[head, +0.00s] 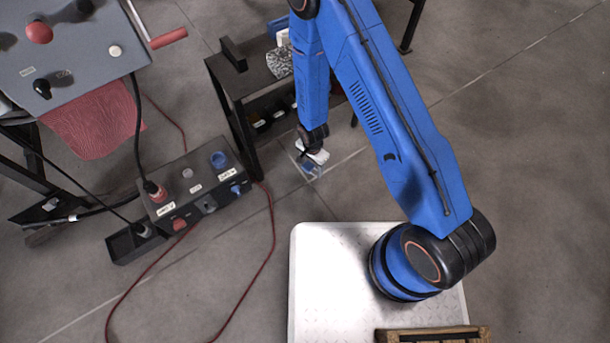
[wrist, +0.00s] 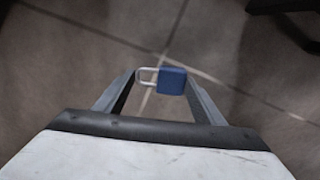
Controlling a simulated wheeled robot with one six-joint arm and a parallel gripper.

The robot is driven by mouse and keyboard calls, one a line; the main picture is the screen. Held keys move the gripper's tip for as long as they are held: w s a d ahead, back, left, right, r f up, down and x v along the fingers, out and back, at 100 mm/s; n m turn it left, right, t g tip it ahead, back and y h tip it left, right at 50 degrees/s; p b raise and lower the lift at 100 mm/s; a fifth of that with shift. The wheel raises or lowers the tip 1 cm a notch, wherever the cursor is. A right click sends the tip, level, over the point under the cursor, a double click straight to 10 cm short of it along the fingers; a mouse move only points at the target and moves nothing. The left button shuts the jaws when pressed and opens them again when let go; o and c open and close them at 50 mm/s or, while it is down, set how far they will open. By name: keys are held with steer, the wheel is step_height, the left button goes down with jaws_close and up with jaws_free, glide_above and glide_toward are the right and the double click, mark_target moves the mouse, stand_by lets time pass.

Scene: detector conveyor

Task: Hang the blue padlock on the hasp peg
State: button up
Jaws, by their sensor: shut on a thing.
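The blue padlock (wrist: 172,80) is between the fingertips of my gripper (wrist: 161,80) in the wrist view. Its pale metal shackle (wrist: 147,75) points left, across towards the left finger. My gripper is shut on the padlock and holds it above the grey floor. In the head view my gripper (head: 311,168) hangs right of the black shelf unit, apart from it, and the padlock is too small to make out clearly. I cannot pick out the hasp peg for certain in either view.
A dark control box (head: 195,187) with knobs and plugs stands left of my gripper. A black shelf unit (head: 242,95) stands close by. A grey console (head: 70,50) is at upper left. A red cable (head: 268,235) lies on the floor. The floor at right is clear.

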mark_target(310, 168)
steer(key=shift+f, duration=4.8)
steer(key=shift+f, duration=0.15)
steer(key=o, duration=1.2)
steer(key=r, duration=1.7)
steer(key=shift+a+r, duration=0.2)
steer(key=shift+a, duration=0.1)
